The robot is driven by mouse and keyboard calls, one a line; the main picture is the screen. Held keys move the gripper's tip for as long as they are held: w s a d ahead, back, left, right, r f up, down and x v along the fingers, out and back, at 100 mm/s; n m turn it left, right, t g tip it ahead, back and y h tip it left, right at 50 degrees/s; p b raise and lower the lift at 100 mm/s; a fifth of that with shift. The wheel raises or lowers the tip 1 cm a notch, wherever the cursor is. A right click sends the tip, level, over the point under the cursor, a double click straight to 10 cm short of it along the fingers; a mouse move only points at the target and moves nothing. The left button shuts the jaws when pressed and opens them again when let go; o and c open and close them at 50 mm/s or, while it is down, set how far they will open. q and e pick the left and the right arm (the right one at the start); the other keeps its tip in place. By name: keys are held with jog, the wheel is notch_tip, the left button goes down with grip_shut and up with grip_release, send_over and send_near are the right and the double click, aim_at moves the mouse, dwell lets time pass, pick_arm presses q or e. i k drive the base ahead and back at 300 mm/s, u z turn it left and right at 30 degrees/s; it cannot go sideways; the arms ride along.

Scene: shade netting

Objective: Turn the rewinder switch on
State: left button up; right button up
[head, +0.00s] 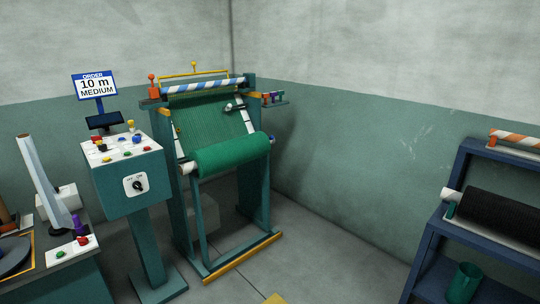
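The rewinder switch (137,185) is a dark round knob on a white plate on the front of a teal control box (110,198). The plate has small lettering above the knob, too small to read with certainty. The knob's exact position is hard to tell. The box stands on a teal pedestal, left of the rewinder frame (187,218), which carries a green net roll (232,155). Neither of my grippers shows in the head view.
A bench (75,278) with tools and buttons is at the left. A sign (95,84) reads "ORDER 10 m MEDIUM". A blue rack (447,193) with a black roll (497,217) stands at the right. The floor between rewinder and rack is mostly clear.

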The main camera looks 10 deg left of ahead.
aim_at(93, 138)
jog(key=u, duration=0.45)
jog(key=i, duration=2.15)
jog(key=u, duration=0.65)
